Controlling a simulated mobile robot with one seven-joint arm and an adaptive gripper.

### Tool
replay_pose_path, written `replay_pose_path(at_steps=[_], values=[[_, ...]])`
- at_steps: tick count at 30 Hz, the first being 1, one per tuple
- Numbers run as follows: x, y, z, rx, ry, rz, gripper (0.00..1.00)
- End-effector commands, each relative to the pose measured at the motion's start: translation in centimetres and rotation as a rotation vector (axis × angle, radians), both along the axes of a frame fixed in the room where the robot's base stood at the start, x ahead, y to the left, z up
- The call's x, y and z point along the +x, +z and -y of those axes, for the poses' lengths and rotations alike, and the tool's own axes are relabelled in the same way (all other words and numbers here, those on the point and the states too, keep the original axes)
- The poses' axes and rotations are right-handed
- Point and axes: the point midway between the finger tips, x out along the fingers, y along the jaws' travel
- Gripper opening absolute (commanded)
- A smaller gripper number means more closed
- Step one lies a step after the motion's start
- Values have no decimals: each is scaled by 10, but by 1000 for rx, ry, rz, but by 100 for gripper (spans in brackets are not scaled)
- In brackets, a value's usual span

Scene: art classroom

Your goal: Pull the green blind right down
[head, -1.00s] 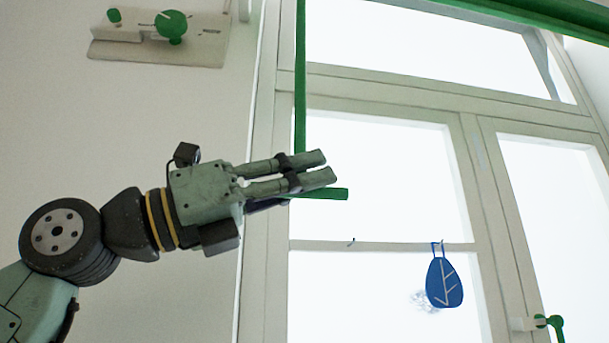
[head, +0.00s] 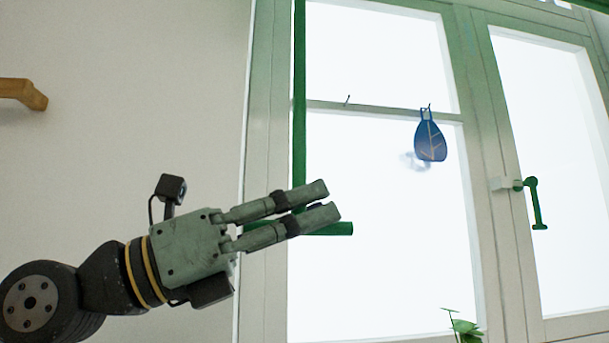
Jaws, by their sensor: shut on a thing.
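A long green pull rod (head: 299,100) hangs down in front of the window's left frame in the head view. A short green crossbar (head: 338,229) sits at its lower end. My gripper (head: 320,202) is shut on this green handle, with the fingers pointing right and slightly up; the exact grip is partly hidden behind the fingers. The handle is well below the window's horizontal glazing bar. Of the green blind (head: 597,3), only what looks like a sliver of its green edge shows at the top right corner. The rod's upper end is out of view.
The window (head: 400,220) fills the right side, its visible panes bright and uncovered. A green window handle (head: 536,203) is at right, and a plant (head: 466,330) shows low down. A wooden peg (head: 24,94) sticks out at left.

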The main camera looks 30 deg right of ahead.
Motion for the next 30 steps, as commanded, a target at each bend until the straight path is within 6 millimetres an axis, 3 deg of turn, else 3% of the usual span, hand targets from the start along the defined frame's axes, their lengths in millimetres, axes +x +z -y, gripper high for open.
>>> replay_pose_path(at_steps=[1,3,9,15,21,30], values=[[6,-34,-1,1,5,-13,0],[6,-59,-1,1,5,-13,0],[6,-125,-1,1,5,-13,0],[7,-176,-1,-1,6,-14,0],[8,-205,-1,-2,8,-14,0],[8,-218,-1,-2,8,-13,0]])
